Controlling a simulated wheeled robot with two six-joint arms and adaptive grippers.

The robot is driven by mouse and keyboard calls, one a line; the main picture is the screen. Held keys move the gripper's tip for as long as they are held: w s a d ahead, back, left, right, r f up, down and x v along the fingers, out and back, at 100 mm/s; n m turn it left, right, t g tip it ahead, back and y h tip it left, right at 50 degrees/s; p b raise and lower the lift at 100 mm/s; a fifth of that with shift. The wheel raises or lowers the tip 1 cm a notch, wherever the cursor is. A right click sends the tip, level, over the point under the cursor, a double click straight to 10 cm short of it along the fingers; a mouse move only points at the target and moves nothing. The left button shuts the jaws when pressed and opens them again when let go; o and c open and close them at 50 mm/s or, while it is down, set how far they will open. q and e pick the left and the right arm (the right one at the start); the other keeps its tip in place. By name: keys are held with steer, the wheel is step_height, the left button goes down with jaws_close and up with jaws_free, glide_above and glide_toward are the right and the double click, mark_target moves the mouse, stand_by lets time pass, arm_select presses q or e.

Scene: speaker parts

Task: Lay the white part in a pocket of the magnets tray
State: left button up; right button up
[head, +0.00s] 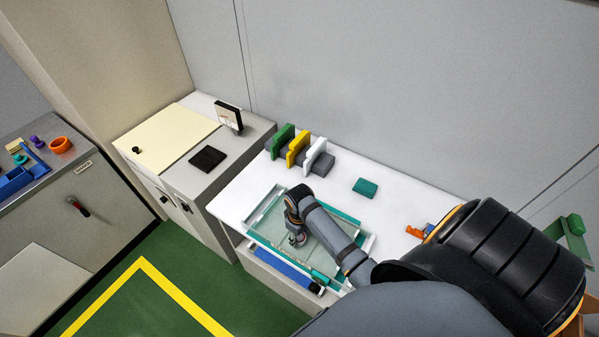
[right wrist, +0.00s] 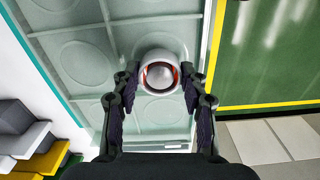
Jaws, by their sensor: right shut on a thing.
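The white part (right wrist: 158,62) is round, with a pale rim, a red ring and a silvery dome in the middle. My right gripper (right wrist: 159,76) is shut on it, one finger on each side. The magnets tray (right wrist: 88,35) is pale and glassy with shallow round pockets, several of them empty. The part is over the tray's right-hand column of pockets in the right wrist view; I cannot tell its height. In the head view the tray (head: 325,258) lies on the white table, and my right gripper (head: 298,238) points down over its left half. My left gripper is not in view.
Green, yellow and white holders (head: 298,150) with grey blocks stand at the table's back. A teal block (head: 365,187) lies behind the tray, an orange piece (head: 415,232) to its right. A blue roll (head: 280,268) is along the front edge.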

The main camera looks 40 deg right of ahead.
steer(key=shift+f, duration=0.8)
steer(key=o, duration=1.5)
steer(key=shift+c, duration=0.2)
step_height(320, 180, up, 12)
